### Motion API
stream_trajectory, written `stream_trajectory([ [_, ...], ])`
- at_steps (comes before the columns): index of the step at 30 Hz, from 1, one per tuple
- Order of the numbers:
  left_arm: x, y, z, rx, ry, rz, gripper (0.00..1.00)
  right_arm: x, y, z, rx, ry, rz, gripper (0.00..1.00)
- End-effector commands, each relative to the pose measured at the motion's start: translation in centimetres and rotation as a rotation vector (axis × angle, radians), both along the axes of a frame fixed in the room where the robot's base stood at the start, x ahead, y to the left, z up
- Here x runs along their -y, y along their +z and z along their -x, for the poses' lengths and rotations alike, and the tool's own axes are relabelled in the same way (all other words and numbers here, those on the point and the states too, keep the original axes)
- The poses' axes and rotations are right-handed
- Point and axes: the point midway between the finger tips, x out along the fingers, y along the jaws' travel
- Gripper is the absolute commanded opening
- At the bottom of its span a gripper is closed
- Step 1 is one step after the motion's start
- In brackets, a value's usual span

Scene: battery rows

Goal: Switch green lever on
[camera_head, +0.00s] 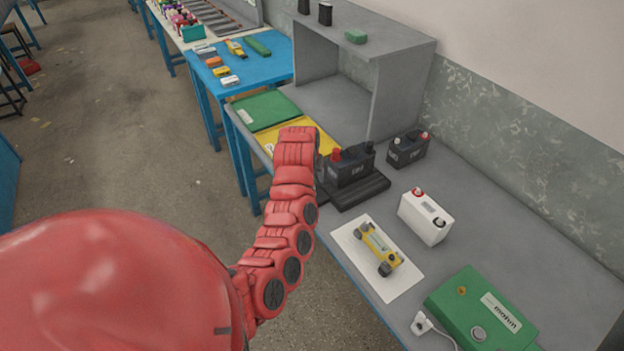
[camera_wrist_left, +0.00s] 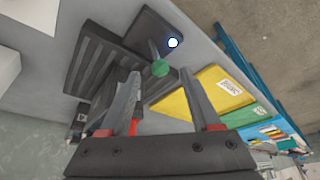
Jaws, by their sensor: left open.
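The green lever shows in the left wrist view as a round green knob (camera_wrist_left: 160,68) on a dark stalk. It rises from a black base (camera_wrist_left: 150,22) with a bright bluish-white light (camera_wrist_left: 172,43) beside the stalk. My left gripper (camera_wrist_left: 160,76) is open, its two fingers on either side of the knob in that picture; I cannot tell whether they touch it. In the head view my red left arm reaches over the bench, hiding the lever and the gripper. My right gripper is not in view.
Another black battery (camera_head: 408,148), a white battery (camera_head: 426,216), a yellow toy car (camera_head: 378,247) and a green box (camera_head: 482,312) are nearby. A yellow mat (camera_head: 327,144) lies beyond the arm.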

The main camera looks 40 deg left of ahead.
Motion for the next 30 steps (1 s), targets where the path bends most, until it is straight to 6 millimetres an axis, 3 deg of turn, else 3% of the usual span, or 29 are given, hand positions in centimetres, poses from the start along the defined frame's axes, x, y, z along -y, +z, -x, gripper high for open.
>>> stream_trajectory([
  [12,-0.7,-4.0,-1.7,-0.001,-0.002,-0.004,0.64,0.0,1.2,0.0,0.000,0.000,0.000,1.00],
  [26,-0.8,-4.8,-1.8,0.000,0.000,0.000,0.64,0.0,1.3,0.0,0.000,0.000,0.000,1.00],
  [30,-0.8,-4.8,-1.8,0.000,0.000,-0.001,0.41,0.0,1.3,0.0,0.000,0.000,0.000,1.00],
])
